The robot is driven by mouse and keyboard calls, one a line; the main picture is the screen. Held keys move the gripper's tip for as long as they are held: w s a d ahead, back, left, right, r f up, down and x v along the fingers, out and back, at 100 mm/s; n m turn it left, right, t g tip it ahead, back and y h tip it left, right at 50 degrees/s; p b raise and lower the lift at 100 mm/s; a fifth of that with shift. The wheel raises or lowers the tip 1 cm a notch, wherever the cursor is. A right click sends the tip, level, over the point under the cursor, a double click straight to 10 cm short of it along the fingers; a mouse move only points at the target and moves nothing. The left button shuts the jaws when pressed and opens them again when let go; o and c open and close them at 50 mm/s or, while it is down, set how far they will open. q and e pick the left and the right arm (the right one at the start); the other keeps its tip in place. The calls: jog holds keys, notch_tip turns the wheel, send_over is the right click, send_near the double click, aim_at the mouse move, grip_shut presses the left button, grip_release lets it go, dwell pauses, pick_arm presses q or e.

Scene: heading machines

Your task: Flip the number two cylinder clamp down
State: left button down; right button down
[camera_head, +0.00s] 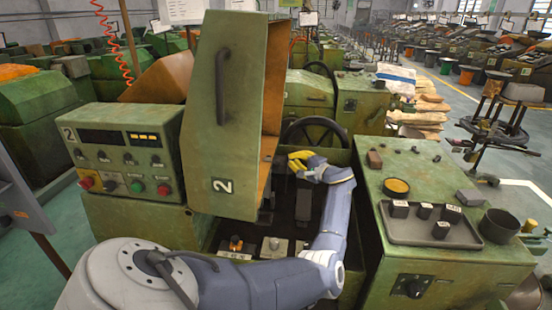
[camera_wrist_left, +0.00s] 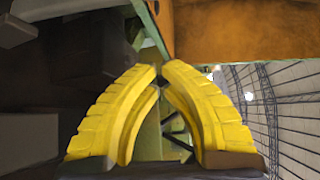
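The green machine (camera_head: 135,215) bears a number 2 plate on its raised, upright green cover (camera_head: 222,110), which has a dark handle. In its dark open bay behind and below the cover are small parts, among them an orange-topped fitting (camera_head: 236,243) and a grey block (camera_head: 274,246). I cannot tell which part is the number two cylinder clamp. My left gripper (camera_head: 300,164) is over the bay, right of the cover, near the black handwheel. In the left wrist view its yellow fingers (camera_wrist_left: 160,72) nearly meet at the tips, with nothing clearly between them. My right gripper is not in view.
A control box (camera_head: 125,150) with buttons stands left of the bay. To the right, a green bench top holds a grey tray (camera_head: 405,232) with small dark blocks and a dark cup (camera_head: 498,226). The black handwheel (camera_head: 315,130) stands behind my gripper. The cover's orange inner side (camera_wrist_left: 240,30) is close to my fingers.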

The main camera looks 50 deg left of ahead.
pick_arm(q)
jog(key=shift+a+f, duration=0.2)
jog(key=shift+f, duration=0.2)
jog(key=a, duration=0.6)
jog(key=a+f, duration=0.1)
jog(key=a, duration=0.3)
jog(key=shift+s+d, duration=0.25)
jog(key=shift+d, duration=0.1)
jog(key=shift+s+d+r, duration=0.15)
jog(key=shift+s+d, duration=0.3)
jog(key=shift+s, duration=0.2)
jog(key=shift+s+d+r, duration=0.1)
jog(key=shift+s+d, duration=0.35)
jog(key=shift+s, duration=0.2)
